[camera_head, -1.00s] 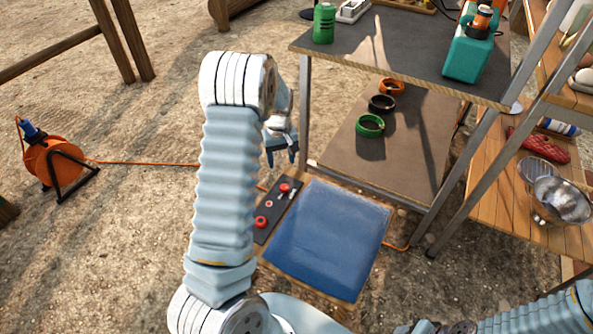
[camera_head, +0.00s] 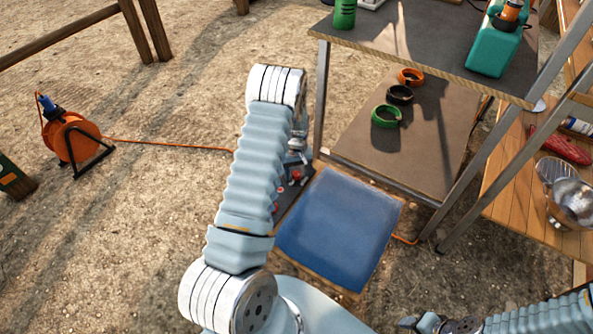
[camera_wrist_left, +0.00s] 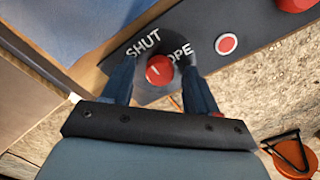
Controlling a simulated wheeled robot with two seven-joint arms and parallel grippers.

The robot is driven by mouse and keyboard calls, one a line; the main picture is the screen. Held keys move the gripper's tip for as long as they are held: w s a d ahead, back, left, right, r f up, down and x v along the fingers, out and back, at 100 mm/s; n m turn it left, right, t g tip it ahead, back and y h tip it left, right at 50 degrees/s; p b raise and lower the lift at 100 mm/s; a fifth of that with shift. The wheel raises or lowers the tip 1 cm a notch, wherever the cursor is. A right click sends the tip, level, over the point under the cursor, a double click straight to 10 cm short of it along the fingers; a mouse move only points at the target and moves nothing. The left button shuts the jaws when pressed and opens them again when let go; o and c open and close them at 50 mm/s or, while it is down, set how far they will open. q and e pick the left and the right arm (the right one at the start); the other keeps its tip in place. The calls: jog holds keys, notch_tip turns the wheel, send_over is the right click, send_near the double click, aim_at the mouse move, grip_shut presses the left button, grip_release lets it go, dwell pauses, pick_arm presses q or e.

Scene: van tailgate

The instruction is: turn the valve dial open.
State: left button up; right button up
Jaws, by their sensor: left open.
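The valve dial (camera_wrist_left: 159,70) is a red knob with a white mark in the left wrist view. It sits on a dark panel (camera_wrist_left: 262,32) beside the white words SHUT and OPEN. My left gripper (camera_wrist_left: 160,64) is open, with one finger on each side of the dial; I cannot tell whether they touch it. In the head view my left gripper (camera_head: 298,152) is mostly hidden behind its own arm, over the panel (camera_head: 292,195). Part of my right arm shows at the bottom right, and its jaws are not clear.
A red-and-white button (camera_wrist_left: 227,44) and another red knob (camera_wrist_left: 296,3) share the panel. A blue pad (camera_head: 340,232) lies beside it. A shelf with green (camera_head: 386,116), black and orange rings stands behind. An orange cable reel (camera_head: 70,138) is at left.

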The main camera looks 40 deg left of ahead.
pick_arm(q)
jog(key=c, duration=1)
jog(key=shift+c, duration=0.2)
pick_arm(e)
jog(key=shift+f, duration=0.1)
